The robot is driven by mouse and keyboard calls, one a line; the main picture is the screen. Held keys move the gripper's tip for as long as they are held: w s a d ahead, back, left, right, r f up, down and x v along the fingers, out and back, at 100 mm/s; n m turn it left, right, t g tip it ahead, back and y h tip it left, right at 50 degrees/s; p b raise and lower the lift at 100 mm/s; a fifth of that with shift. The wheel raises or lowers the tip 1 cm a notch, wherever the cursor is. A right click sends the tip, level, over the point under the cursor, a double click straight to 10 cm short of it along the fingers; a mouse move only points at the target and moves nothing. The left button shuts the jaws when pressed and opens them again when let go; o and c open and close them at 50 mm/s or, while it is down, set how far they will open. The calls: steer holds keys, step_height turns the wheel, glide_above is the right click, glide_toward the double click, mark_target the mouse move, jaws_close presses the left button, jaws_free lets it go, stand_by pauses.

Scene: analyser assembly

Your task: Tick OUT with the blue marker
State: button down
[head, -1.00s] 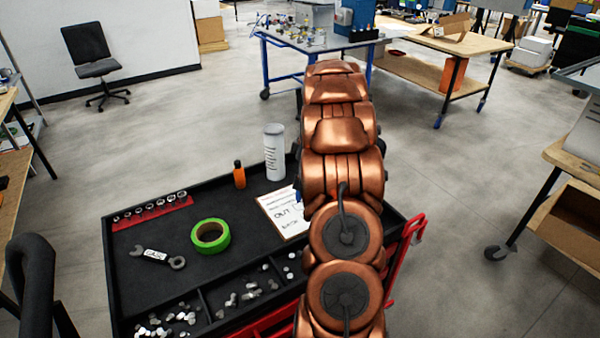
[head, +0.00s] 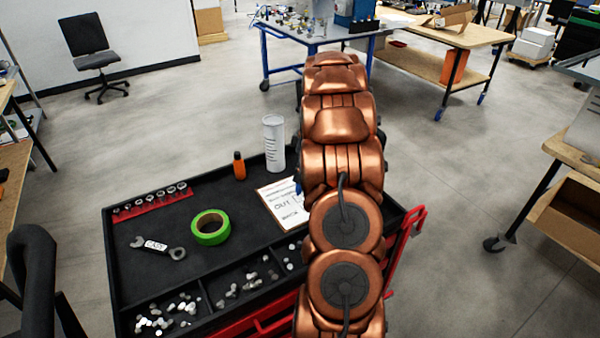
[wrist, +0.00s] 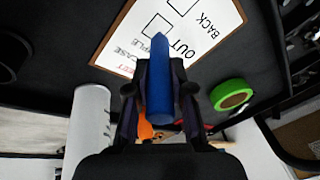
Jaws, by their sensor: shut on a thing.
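My gripper (wrist: 160,98) is shut on the blue marker (wrist: 160,75) in the wrist view. The marker's tip points at the white sheet (wrist: 222,22) on a clipboard. In the picture the tip overlaps the lower edge of the box (wrist: 153,27) beside the word OUT. I cannot tell whether it touches the paper. No tick shows in the visible part of that box. A second box (wrist: 182,4) is beside BACK. In the head view the sheet (head: 285,205) lies on the black cart top, partly behind my arm, which hides the gripper. A bit of blue (head: 298,187) shows there.
On the cart (head: 130,280) are a green tape roll (head: 210,238), a spanner (head: 176,254), a red socket rail (head: 152,204), an orange bottle (head: 239,166) and a white cylinder (head: 274,143). The cylinder stands close to the sheet. Bins of small metal parts line the front.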

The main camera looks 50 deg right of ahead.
steer(key=shift+f+b, duration=0.3)
steer(key=shift+f, duration=0.15)
stand_by(0.7)
steer(key=shift+f+b, duration=0.15)
steer(key=shift+b, duration=0.35)
stand_by(2.1)
steer(key=shift+r, duration=3.6)
steer(key=shift+s, duration=0.15)
